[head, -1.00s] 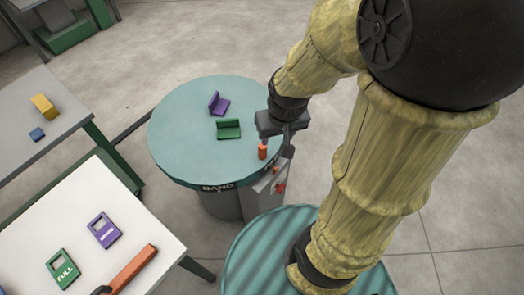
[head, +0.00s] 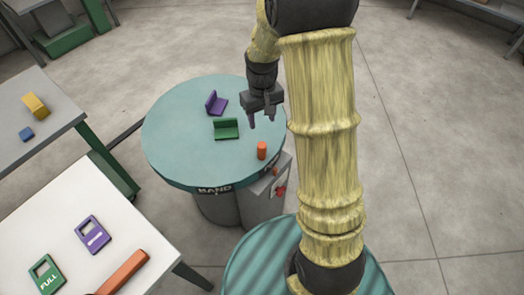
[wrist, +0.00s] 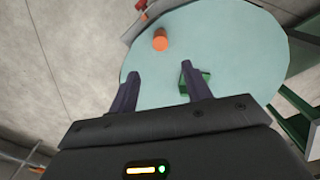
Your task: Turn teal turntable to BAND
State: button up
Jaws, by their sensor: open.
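The teal turntable (head: 178,158) stands in the middle of the head view, and its front rim carries the word BAND (head: 214,190). On its top are a purple bracket (head: 216,103), a green bracket (head: 226,129) and an upright orange peg (head: 262,150) near the right edge. My gripper (head: 260,122) is open and empty above the right part of the turntable, behind the peg. In the wrist view the orange peg (wrist: 160,40) stands beyond the open fingers, apart from them. The green bracket (wrist: 193,78) is partly hidden by the right finger there.
A grey control box with a red mark (head: 281,191) stands at the turntable's front right. A grey table (head: 60,110) is at left.

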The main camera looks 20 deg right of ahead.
aim_at(262, 151)
notch_tip(262, 151, down, 17)
jog(key=shift+f+b, duration=0.2)
jog(key=shift+b, duration=0.25)
jog(key=shift+c, duration=0.4)
grip_shut()
